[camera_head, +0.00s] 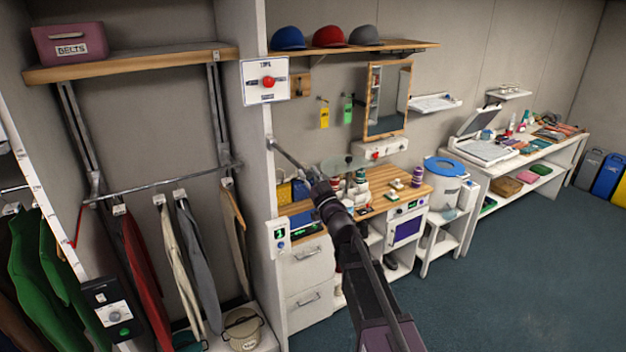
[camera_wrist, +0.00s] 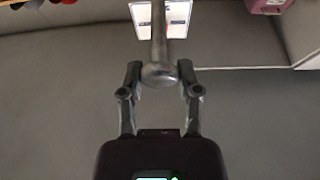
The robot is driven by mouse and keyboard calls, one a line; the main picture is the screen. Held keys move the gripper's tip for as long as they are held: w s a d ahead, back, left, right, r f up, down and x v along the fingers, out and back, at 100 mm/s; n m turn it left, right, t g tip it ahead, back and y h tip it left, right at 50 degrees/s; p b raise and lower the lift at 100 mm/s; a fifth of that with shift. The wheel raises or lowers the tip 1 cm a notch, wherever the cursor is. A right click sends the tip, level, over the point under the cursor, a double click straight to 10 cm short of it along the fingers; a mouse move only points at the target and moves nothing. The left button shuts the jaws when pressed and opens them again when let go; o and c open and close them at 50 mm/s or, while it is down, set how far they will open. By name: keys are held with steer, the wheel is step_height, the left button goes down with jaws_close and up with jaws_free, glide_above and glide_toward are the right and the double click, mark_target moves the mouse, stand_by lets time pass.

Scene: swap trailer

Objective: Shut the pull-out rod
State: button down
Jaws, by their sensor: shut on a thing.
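The pull-out rod (camera_head: 288,157) is a thin grey metal bar. It sticks out from the front edge of the white partition, below a white plate with a red knob (camera_head: 267,82). In the wrist view, the rod (camera_wrist: 158,50) runs down from the top and ends in a rounded, wider tip between my two fingers. My gripper (camera_head: 311,178) is at the rod's outer end; in the wrist view my gripper (camera_wrist: 160,75) is shut on that end, one finger on each side. The contact itself is small and partly hidden in the head view.
A wooden-topped bench (camera_head: 375,200) with cups and small items stands behind my arm. A clothes rail (camera_head: 165,184) with hanging garments is left of the partition. A shelf with caps (camera_head: 350,46) is above. Open floor (camera_head: 520,270) lies to the right.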

mark_target(277, 146)
steer(key=w+a, duration=0.4)
steer(key=w, duration=0.2)
steer(key=w+a, duration=0.4)
steer(key=w, duration=0.2)
steer(key=w+a, duration=0.4)
steer(key=w, duration=0.2)
steer(key=shift+w+a+r, duration=0.1)
steer(key=shift+w+a, duration=0.3)
steer(key=c, duration=0.6)
jaws_free()
steer(key=o, duration=0.3)
steer(key=shift+w+a, duration=0.1)
